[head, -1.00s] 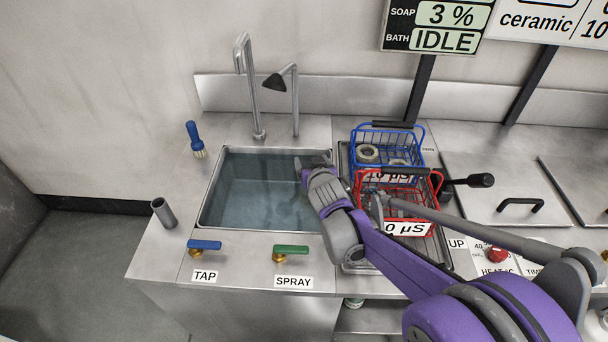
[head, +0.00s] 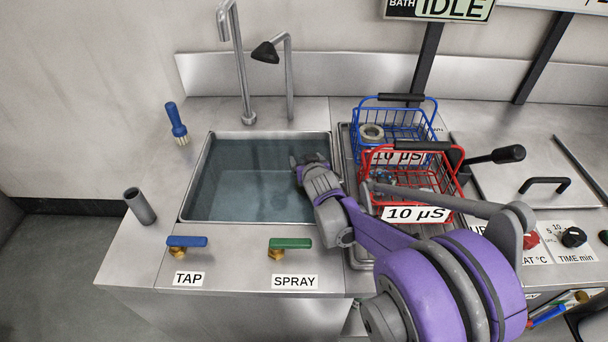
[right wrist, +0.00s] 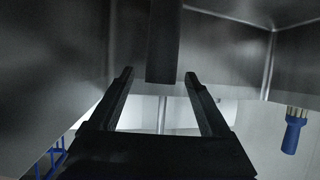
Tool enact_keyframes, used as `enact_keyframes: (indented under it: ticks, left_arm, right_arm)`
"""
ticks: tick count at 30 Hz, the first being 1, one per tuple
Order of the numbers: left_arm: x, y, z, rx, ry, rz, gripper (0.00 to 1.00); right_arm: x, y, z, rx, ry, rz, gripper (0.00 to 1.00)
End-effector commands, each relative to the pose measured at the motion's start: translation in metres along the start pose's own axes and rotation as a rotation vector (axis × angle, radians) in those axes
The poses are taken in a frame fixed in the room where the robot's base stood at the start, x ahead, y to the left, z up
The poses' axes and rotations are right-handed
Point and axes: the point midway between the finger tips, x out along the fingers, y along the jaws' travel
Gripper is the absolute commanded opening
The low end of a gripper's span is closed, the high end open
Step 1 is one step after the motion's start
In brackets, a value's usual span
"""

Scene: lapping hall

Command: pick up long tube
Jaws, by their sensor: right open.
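A grey hollow tube (head: 140,206) with an open dark top stands at the left end of the counter, left of the sink. It is the only loose tube I can make out. My right gripper (head: 308,160) is over the right side of the sink, well to the right of the tube. In the right wrist view its two dark fingers (right wrist: 160,80) are spread. A dark upright bar (right wrist: 164,42) shows between and beyond them; I cannot tell what it is. My left gripper is in neither view.
The water-filled sink (head: 207,205) has a tall faucet (head: 236,70) and a spray head (head: 266,52) behind it. Blue (head: 187,241) and green (head: 290,243) handles sit in front. A blue brush (head: 177,122) stands behind the tube. Blue (head: 409,125) and red (head: 457,195) baskets stand right.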

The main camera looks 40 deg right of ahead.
Motion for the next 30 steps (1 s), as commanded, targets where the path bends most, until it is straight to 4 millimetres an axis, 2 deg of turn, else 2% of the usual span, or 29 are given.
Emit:
enact_keyframes:
  ticks: [3, 11, 14, 25, 30]
  left_arm:
    - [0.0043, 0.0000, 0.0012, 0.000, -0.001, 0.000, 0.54]
    - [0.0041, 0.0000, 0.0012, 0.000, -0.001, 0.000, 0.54]
    - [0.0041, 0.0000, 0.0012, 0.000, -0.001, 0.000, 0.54]
    - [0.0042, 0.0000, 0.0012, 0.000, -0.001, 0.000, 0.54]
    - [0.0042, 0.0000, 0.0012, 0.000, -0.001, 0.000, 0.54]
  right_arm:
    - [0.0138, -0.0005, 0.0009, 0.001, 0.000, 0.000, 0.81]
    - [0.0162, -0.0005, 0.0001, 0.001, 0.000, -0.001, 0.81]
    - [0.0161, -0.0006, 0.0002, 0.001, 0.000, -0.001, 0.67]
    - [0.0160, -0.0007, 0.0003, 0.000, -0.001, -0.001, 0.01]
    - [0.0160, -0.0007, 0.0003, 0.000, -0.001, -0.001, 0.00]
